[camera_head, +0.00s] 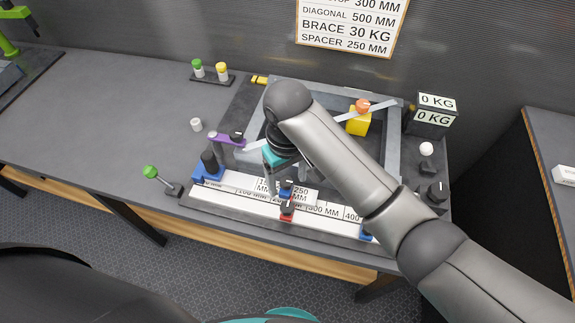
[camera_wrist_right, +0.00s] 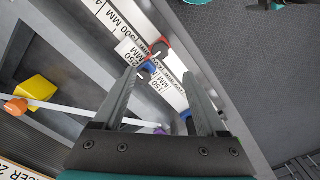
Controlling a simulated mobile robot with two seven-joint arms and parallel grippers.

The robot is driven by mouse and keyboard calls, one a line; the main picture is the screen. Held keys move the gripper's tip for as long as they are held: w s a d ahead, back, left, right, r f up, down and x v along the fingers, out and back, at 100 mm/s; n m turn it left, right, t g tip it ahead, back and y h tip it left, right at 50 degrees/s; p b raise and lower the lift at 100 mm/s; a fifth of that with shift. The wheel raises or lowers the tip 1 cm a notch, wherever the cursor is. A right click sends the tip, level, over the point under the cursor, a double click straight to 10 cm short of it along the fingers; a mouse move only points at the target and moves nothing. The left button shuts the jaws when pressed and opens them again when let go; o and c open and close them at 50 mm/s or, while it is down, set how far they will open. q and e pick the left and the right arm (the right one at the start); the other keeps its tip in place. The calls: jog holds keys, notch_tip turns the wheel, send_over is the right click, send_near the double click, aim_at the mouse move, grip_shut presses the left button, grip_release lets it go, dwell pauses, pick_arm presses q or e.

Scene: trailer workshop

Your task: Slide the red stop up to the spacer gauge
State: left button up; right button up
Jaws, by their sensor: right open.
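The red stop (camera_head: 287,211) sits on the white scale rail (camera_head: 235,204) near the front edge of the bench. It also shows in the right wrist view (camera_wrist_right: 160,46), just beyond my fingertips. A blue piece (camera_head: 286,187) with a black knob stands right behind it. White gauge blocks marked 150 MM and 250 MM lie along the rail; the 250 MM block (camera_head: 302,193) is beside the blue piece. My right gripper (camera_wrist_right: 160,76) is open and points down at the blue piece and red stop. My left gripper is out of view.
A blue end block (camera_head: 208,172) stands at the rail's left end, another blue piece (camera_head: 366,232) at its right. Behind lie a grey frame, a yellow block (camera_head: 358,122) and a purple lever (camera_head: 226,140). A green-knobbed lever (camera_head: 150,171) stands left. The left bench is mostly clear.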

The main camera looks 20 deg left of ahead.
notch_tip(320, 180, up, 4)
jog(key=shift+f, duration=0.15)
dwell(0.6)
